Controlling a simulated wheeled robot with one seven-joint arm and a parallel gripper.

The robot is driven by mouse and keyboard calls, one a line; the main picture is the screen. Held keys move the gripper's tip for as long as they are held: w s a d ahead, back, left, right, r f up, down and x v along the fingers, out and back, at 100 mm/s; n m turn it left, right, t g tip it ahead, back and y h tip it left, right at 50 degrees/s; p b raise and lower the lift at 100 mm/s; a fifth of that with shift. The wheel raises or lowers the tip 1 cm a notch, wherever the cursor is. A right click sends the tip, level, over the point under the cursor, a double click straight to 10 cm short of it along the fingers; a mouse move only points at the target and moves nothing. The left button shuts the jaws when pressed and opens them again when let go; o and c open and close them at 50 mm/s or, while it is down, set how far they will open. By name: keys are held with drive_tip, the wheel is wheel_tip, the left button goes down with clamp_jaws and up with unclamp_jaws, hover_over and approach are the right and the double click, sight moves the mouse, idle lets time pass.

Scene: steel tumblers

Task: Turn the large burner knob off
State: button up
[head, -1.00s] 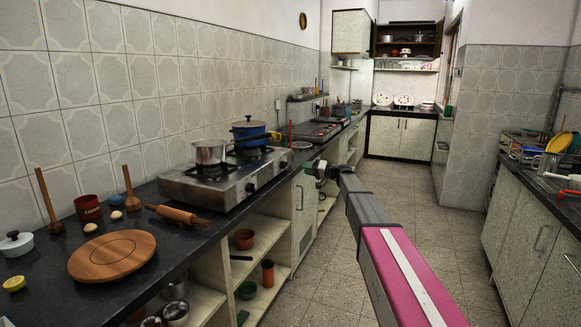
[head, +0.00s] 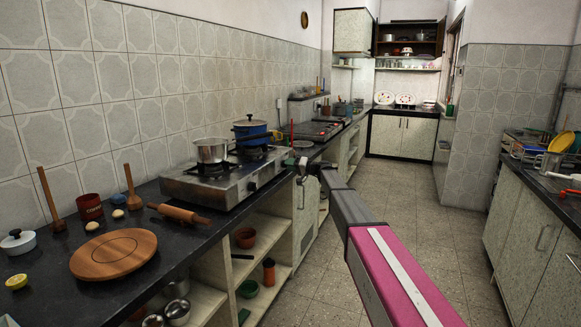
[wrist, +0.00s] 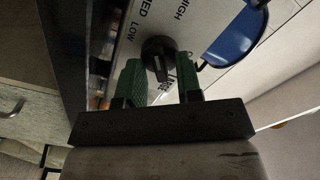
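A black round knob (wrist: 158,50) is on the steel stove front in the wrist view, beside printed words including "LOW" and "HIGH". My gripper (wrist: 160,72) is open, with its two green fingers on either side of the knob as seen there. I cannot tell whether they touch it. In the head view my gripper (head: 302,168) is small, just off the front right end of the stove (head: 192,190). A nearer knob (head: 251,187) shows on the stove front.
A steel pot (head: 211,151) and a blue pot (head: 250,133) stand on the burners. A rolling pin (head: 180,214) and a round wooden board (head: 113,254) lie on the dark counter. Open shelves are below. The floor aisle (head: 410,215) is clear.

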clamp_jaws()
drive_tip(key=shift+m, duration=0.5)
drive_tip(key=m, duration=2.4)
drive_tip(key=shift+f, duration=0.1)
